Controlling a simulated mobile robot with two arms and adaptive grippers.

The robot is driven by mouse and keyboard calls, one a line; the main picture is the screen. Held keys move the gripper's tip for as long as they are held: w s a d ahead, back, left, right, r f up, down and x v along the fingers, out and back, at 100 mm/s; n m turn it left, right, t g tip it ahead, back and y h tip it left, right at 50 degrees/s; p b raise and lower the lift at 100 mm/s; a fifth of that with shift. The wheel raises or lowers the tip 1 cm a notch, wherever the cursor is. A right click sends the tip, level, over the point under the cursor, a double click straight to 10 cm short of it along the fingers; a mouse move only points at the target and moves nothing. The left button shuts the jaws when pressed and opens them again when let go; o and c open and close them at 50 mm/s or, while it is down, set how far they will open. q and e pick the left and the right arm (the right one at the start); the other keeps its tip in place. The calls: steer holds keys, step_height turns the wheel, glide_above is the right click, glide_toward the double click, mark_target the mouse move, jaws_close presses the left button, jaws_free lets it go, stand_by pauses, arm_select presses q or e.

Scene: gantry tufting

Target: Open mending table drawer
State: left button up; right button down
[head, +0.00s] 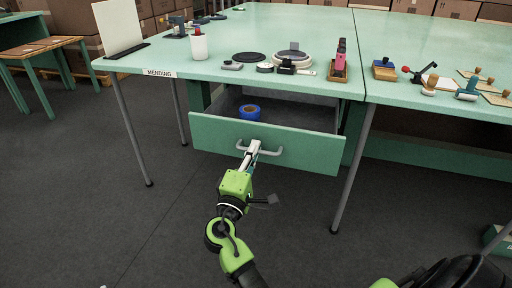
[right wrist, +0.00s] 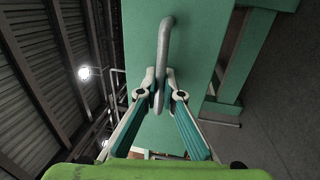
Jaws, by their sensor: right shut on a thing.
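The mending table (head: 190,70) carries a label reading MENDING on its front edge. Its green drawer (head: 305,150) stands pulled out below the tabletop, with its inside showing. A blue tape roll (head: 249,112) lies in the drawer. My right gripper (head: 250,150) is at the grey bar handle (head: 270,151) on the drawer front. In the right wrist view the fingers (right wrist: 159,90) are closed around the handle (right wrist: 164,50), one on each side. My left gripper is not in view.
Table legs (head: 352,168) stand on both sides of the drawer. The floor in front is clear.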

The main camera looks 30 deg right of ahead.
stand_by(0.3)
steer(key=c, duration=2.2)
jaws_free()
steer(key=v, duration=0.7)
steer(key=shift+s+a+f, duration=0.1)
steer(key=shift+s+a, duration=0.1)
steer(key=shift+s, duration=0.05)
